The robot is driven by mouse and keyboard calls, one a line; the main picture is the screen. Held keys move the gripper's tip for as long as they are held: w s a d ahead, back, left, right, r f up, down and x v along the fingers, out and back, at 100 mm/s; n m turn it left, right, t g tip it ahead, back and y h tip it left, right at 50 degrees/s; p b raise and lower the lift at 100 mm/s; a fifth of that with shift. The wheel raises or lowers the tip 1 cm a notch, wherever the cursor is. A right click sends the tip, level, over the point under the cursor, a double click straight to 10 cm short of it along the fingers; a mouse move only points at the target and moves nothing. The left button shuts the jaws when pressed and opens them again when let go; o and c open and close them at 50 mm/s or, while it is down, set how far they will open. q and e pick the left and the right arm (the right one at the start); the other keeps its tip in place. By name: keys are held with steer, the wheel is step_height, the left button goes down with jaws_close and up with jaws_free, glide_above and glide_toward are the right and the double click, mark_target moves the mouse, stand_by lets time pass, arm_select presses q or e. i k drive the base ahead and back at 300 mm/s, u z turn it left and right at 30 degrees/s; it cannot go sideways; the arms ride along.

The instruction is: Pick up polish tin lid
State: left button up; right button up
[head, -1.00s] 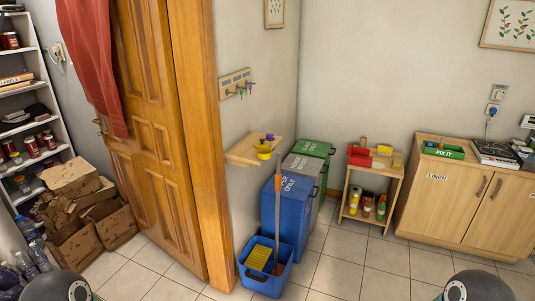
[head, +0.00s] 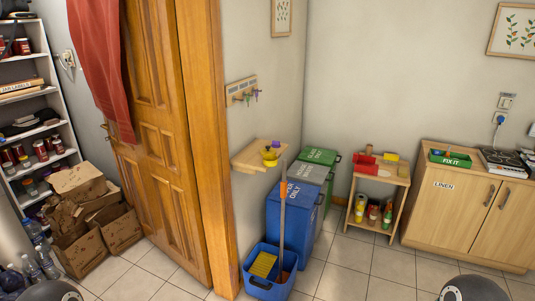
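I cannot make out a polish tin lid for certain at this size. A small yellow item (head: 270,156), perhaps a tin, sits on the wooden wall shelf (head: 246,160), with a small purple item beside it. Jars and tins (head: 40,150) stand on the white rack at the left, too small to tell apart. Neither of my grippers is in view. Only dark rounded parts of my own body show at the bottom edge.
Blue, grey and green bins (head: 293,212) stand below the wall shelf. A blue crate (head: 272,287) with a long-handled tool stands in front. Cardboard boxes (head: 122,229) lie by the door. A small cart (head: 397,184) and a cabinet (head: 440,212) line the back wall. The tiled floor is partly clear.

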mark_target(268, 149)
steer(key=u, duration=1.85)
steer(key=i, duration=0.1)
steer(key=z, duration=3.4)
steer(key=i, duration=1.95)
steer(key=u, duration=2.75)
